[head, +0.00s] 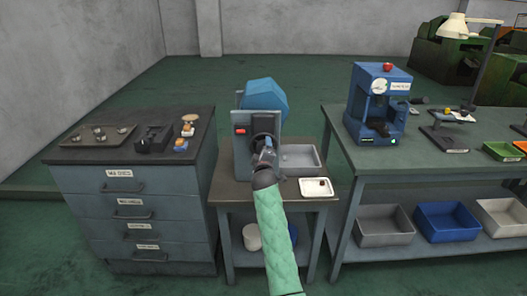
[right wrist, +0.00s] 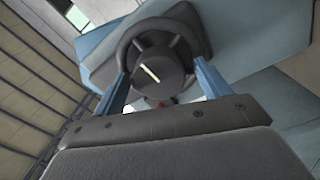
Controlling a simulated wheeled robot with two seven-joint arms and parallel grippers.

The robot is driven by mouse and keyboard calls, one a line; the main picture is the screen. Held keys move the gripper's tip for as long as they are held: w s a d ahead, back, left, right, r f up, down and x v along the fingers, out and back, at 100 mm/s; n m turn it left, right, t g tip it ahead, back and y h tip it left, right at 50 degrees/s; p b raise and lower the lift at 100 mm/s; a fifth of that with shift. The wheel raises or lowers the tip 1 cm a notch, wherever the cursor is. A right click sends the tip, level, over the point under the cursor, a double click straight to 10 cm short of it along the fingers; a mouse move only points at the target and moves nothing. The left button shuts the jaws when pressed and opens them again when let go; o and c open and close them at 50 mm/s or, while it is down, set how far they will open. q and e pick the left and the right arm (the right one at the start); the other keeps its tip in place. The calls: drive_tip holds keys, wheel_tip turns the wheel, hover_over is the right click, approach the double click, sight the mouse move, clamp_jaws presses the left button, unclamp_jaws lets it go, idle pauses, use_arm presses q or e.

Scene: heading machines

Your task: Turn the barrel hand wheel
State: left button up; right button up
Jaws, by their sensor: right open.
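The barrel machine stands on a small wooden-topped bench, with a blue faceted barrel (head: 264,97) at its back and a grey housing (head: 243,158) in front. Its dark round hand wheel (head: 264,128) faces me and is partly hidden by my right gripper (head: 265,152). In the right wrist view the wheel (right wrist: 133,44) shows as a dark ring with a round hub (right wrist: 160,72) bearing a pale line. The blue fingers of my right gripper (right wrist: 161,82) are open, one on each side of the hub. I cannot tell whether they touch the wheel. My left gripper is out of view.
A grey bin (head: 298,157) and a white tray (head: 308,188) lie right of the machine. A drawer cabinet (head: 135,205) stands left. A green bench (head: 420,165) with a blue press (head: 377,100) stands right. A red button (head: 240,130) is on the housing.

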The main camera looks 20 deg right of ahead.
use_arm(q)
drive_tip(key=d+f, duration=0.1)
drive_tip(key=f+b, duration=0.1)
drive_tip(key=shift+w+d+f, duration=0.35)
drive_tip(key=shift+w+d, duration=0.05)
use_arm(e)
drive_tip(key=v, duration=0.6)
drive_tip(key=shift+s, duration=0.2)
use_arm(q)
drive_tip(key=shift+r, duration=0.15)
